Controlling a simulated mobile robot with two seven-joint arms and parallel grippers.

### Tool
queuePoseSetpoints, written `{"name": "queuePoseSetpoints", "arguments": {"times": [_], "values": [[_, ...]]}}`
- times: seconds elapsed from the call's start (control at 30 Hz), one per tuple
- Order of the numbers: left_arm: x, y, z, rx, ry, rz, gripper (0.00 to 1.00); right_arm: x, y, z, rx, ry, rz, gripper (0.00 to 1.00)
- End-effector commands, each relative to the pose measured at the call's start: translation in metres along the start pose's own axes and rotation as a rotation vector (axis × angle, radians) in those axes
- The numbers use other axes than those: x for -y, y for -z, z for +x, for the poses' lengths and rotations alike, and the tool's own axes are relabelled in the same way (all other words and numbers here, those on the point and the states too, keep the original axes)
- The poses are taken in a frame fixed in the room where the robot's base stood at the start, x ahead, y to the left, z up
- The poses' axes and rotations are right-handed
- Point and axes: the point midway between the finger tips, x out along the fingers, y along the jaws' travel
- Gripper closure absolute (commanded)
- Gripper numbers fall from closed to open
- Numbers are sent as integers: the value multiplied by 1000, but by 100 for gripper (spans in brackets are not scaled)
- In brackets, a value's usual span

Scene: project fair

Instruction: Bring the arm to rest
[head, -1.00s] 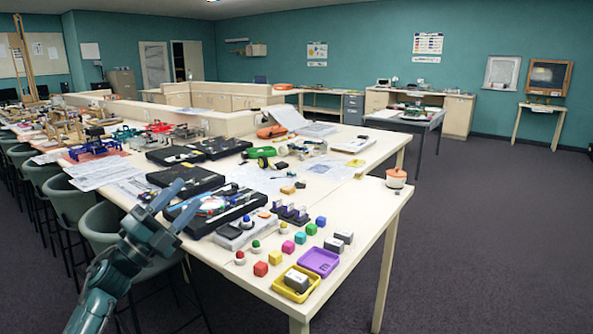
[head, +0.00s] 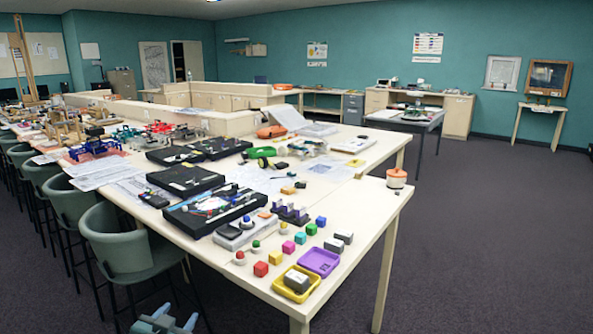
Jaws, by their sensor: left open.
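My left gripper (head: 166,322) shows at the bottom edge of the head view, left of the table's near leg. Only its finger end is in the picture; the rest of the arm is out of view. Its fingers are apart and I see nothing between them. It is low, beside the long table (head: 345,262) and in front of the near chair, clear of the things on the table top. My right gripper is not in view.
A green-grey chair (head: 125,243) stands close behind my left gripper. On the near table end are a yellow tray (head: 283,292) with a grey block in it, a purple tray (head: 319,261) and several coloured cubes. The floor (head: 480,240) to the right is clear.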

Motion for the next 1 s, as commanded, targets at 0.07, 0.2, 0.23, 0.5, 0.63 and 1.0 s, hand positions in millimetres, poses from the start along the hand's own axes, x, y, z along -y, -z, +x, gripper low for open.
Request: {"name": "queuePoseSetpoints", "arguments": {"times": [0.07, 0.2, 0.23, 0.5, 0.63, 1.0], "values": [[-41, -39, -34, 52, -62, -23, 48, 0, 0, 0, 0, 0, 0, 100], [-102, -89, -103, 135, -158, -78, 48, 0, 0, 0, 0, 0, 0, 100], [-113, -97, -118, 153, -175, -92, 48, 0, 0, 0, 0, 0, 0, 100], [-172, -130, -221, 267, -270, -198, 48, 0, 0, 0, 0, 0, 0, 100], [-180, -133, -238, 286, -282, -217, 48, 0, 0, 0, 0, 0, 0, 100], [-180, -133, -239, 287, -283, -218, 48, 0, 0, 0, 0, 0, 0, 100]]}}
